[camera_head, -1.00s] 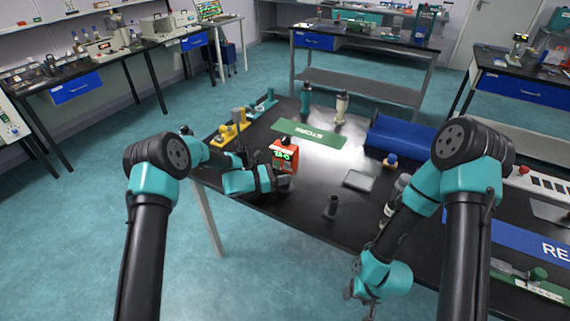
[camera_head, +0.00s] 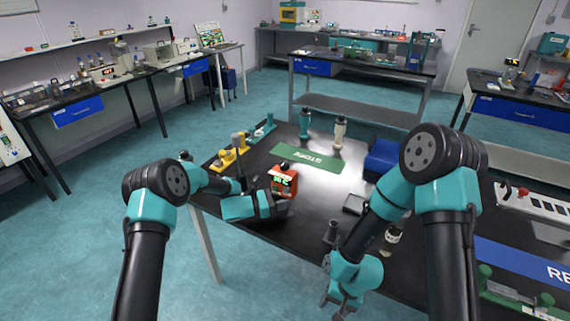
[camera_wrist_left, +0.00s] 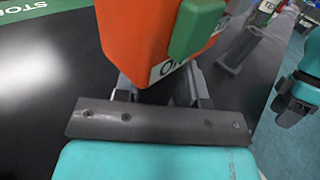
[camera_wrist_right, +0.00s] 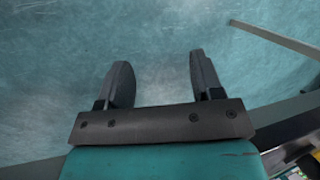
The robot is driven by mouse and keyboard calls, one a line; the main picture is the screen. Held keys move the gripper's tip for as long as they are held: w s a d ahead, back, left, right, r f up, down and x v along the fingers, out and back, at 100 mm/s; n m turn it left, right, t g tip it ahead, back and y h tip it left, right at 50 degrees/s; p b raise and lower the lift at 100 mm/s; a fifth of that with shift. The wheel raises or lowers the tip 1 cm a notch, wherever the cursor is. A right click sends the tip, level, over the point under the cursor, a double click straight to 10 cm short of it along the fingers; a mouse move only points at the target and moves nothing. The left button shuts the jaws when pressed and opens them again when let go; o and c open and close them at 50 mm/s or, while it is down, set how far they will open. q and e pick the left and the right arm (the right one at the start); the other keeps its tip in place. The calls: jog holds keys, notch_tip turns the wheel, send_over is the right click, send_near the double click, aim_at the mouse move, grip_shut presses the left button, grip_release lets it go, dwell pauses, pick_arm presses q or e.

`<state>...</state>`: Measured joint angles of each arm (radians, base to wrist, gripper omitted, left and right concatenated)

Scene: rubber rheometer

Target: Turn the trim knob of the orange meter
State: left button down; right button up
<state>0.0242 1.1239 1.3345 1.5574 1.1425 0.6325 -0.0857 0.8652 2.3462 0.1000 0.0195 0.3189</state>
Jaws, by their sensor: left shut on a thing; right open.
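The orange meter (camera_head: 284,178) stands near the left front of the black table, its lit green display facing me. A small dark knob (camera_head: 284,164) shows on its top; I cannot tell whether it is the trim knob. My left gripper (camera_head: 284,203) is shut on the meter's lower part. In the left wrist view the meter (camera_wrist_left: 140,32) fills the top between the fingers (camera_wrist_left: 160,88), with a green block (camera_wrist_left: 198,28) on its side. My right gripper (camera_head: 338,303) is open and empty, low at the table's front edge. In the right wrist view its fingers (camera_wrist_right: 162,78) frame only floor.
A dark upright holder (camera_head: 333,232) and a bottle (camera_head: 393,232) stand near my right arm. The green STORE mat (camera_head: 310,159) lies behind the meter. Yellow fixtures (camera_head: 231,153) stand at left, a blue bin (camera_head: 383,158) at right.

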jog(key=w+a+r+g, duration=0.1)
jog(key=w+a+r, duration=0.4)
jog(key=a+r, duration=0.15)
jog(key=n+t+h, duration=0.3)
jog(key=n+t, duration=0.3)
jog(key=n, duration=0.1)
send_near(285, 163)
jog(key=v, duration=0.3)
jog(key=shift+s+d+f, duration=0.15)
jog(key=shift+d+f, duration=0.05)
jog(key=shift+f, duration=0.1)
jog(key=x, duration=1.2)
jog(key=shift+a, duration=0.25)
